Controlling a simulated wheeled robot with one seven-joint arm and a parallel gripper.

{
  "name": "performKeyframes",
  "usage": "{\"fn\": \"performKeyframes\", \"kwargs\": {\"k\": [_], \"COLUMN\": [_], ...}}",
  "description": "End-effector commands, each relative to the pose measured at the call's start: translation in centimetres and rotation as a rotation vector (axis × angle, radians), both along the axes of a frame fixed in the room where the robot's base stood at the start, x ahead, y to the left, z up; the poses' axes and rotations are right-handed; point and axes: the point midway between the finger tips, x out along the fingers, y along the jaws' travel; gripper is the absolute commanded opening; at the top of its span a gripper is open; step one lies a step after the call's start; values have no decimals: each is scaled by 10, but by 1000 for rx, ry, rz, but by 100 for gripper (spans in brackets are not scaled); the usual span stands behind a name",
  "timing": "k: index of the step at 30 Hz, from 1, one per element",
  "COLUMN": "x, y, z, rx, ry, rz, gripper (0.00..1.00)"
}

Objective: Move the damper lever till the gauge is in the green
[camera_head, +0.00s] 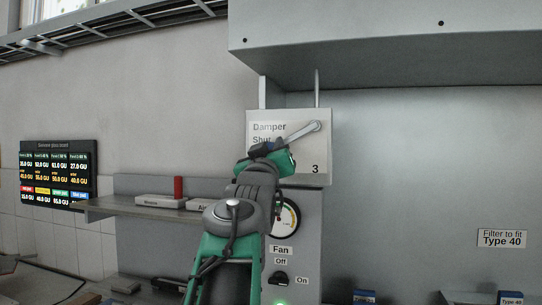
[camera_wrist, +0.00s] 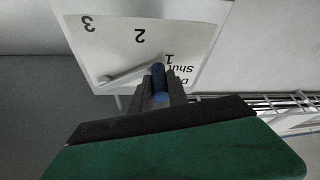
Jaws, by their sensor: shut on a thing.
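The damper lever (camera_head: 300,132) is a silver bar on a pale plate (camera_head: 318,150) marked Damper, Shut and 3. It slopes down left from its pivot at the plate's upper right. In the wrist view the lever (camera_wrist: 130,74) ends in a blue knob (camera_wrist: 158,78) near the 1 and Shut marks. My gripper (camera_head: 264,150) is shut on this knob; the wrist view shows its grey fingers (camera_wrist: 160,84) on both sides. The round gauge (camera_head: 292,219) sits below the plate, partly hidden by my arm. Its needle reading cannot be made out.
Below the gauge is a Fan switch (camera_head: 278,279) with Off and On marks and a lit green lamp (camera_head: 281,303). A shelf (camera_head: 130,208) with labelled boxes and a red cylinder (camera_head: 178,187) is at left. A large grey duct (camera_head: 400,50) overhangs above.

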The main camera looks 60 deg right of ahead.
Motion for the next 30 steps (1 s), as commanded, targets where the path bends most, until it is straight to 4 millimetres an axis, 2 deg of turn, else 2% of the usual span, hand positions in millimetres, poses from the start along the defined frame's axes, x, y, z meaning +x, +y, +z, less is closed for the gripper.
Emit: {"fn": "performKeyframes", "kwargs": {"k": [1,2,12,13,20,30], "x": [-2,-1,-1,-1,-2,-3], "y": [-2,-2,-2,-2,-2,4], "z": [-11,-12,-9,-9,-8,-12], "rx": [-4,-6,-11,-11,-12,-13], "ry": [33,52,89,89,88,87], "rz": [-6,-5,-4,-4,-6,-3], "gripper": [0,0,0,21,40,41]}}
